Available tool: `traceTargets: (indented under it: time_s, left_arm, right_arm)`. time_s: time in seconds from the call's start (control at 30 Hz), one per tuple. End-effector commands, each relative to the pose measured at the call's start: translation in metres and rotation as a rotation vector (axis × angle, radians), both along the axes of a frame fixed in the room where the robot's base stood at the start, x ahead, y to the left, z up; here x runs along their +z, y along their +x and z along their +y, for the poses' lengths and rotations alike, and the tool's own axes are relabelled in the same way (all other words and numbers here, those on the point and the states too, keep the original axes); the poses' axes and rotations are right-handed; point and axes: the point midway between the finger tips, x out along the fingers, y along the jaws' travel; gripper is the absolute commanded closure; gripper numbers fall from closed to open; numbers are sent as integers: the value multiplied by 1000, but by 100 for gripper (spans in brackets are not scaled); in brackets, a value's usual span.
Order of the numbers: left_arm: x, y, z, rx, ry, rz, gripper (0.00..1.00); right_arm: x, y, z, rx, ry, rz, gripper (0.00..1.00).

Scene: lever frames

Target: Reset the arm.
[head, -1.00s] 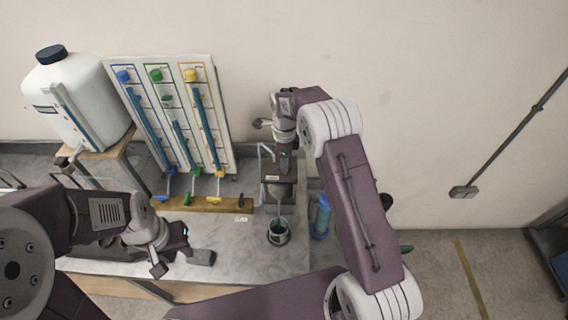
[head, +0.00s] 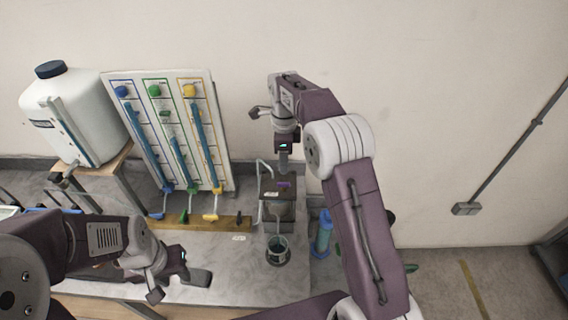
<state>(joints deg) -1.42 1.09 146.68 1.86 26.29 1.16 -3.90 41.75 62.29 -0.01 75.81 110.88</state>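My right gripper (head: 283,163) hangs from the raised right arm, pointing down above a dark box-like dispenser (head: 280,212) on the bench. A gap shows between it and the purple part (head: 284,185) on the box top. Its fingers are seen edge-on, so I cannot tell their opening. My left gripper (head: 176,283) is low over the bench at the left front, near a dark grey block (head: 199,278). Its fingers are partly hidden, and I cannot tell whether it touches the block.
A cup (head: 278,250) stands below the dispenser. A board (head: 221,150) with blue, green and yellow levers stands behind a wooden strip (head: 230,222). A white canister (head: 72,115) is at the left.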

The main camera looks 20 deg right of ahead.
Motion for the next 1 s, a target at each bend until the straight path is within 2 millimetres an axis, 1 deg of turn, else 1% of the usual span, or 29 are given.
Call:
traceTargets:
  time_s: [0.1,0.47,0.57,0.63,0.67,0.7,0.77,0.83,0.87,0.97,1.0]
  left_arm:
    - [-1,0,0,0,0,0,64]
    - [0,0,0,0,0,0,64]
    - [-11,0,0,0,0,0,64]
    - [-30,0,0,0,0,0,64]
    - [-41,0,0,0,0,0,64]
    - [-55,0,0,0,0,0,64]
    - [-69,0,0,0,0,1,64]
    - [-82,0,0,0,0,0,64]
    - [-88,0,0,0,0,0,64]
    - [-107,0,0,0,0,0,64]
    - [-115,0,0,0,0,0,64]
  right_arm:
    - [5,0,0,0,0,0,67]
    - [4,0,0,0,0,1,67]
    - [-3,0,-1,-2,0,-6,67]
    - [0,3,-3,-7,4,-53,67]
    - [0,-2,-5,-9,5,-64,67]
    - [-7,-16,-7,-13,4,-55,67]
    - [-18,-39,-10,-16,4,-34,67]
    - [-33,-62,-12,31,6,-26,67]
    - [-41,-72,-13,67,5,-23,67]
    - [-74,-108,-16,245,7,-18,67]
    - [-90,-125,-17,339,8,-17,67]
